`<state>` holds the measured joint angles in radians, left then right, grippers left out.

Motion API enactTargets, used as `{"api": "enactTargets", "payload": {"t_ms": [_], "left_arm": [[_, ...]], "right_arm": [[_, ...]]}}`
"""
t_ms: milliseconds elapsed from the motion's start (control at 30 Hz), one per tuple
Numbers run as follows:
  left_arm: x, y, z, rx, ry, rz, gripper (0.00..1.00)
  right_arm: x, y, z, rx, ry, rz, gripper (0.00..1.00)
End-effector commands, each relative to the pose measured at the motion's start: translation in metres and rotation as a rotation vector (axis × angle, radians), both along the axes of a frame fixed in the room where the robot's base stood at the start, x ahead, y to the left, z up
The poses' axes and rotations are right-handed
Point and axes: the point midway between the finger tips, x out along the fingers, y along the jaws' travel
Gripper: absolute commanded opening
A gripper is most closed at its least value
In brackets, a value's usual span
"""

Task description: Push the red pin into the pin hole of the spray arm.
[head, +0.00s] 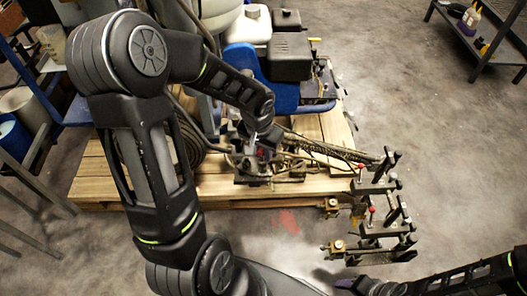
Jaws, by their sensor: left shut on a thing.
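My left arm reaches over from the left, and its gripper (262,146) is low over the machine's front frame. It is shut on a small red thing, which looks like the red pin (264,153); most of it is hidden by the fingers. The spray arm (376,228), a dark metal assembly with clamps and upright posts, juts out at the right of the machine. Two red-tipped parts (372,209) stand on it. I cannot make out the pin hole. My right arm enters at the lower right; its gripper (352,285) is at the bottom edge, its jaws unclear.
The line striper, with a blue frame (240,62) and black engine (288,57), stands on a wooden pallet (105,185). A dark shelf (480,45) with bottles is at the top right. Buckets and a blue rack are at the left. The floor at right is clear.

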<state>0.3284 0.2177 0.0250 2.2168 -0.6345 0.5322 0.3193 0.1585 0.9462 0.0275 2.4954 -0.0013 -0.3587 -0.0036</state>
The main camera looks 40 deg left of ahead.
Motion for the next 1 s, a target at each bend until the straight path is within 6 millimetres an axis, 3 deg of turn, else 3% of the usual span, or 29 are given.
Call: {"api": "enactTargets", "payload": {"t_ms": [1000], "left_arm": [[-0.0001,0.0001,0.0048,0.000,0.000,0.000,0.00]], "right_arm": [[0.0000,0.0000,0.0018,0.000,0.000,0.000,0.50]]}}
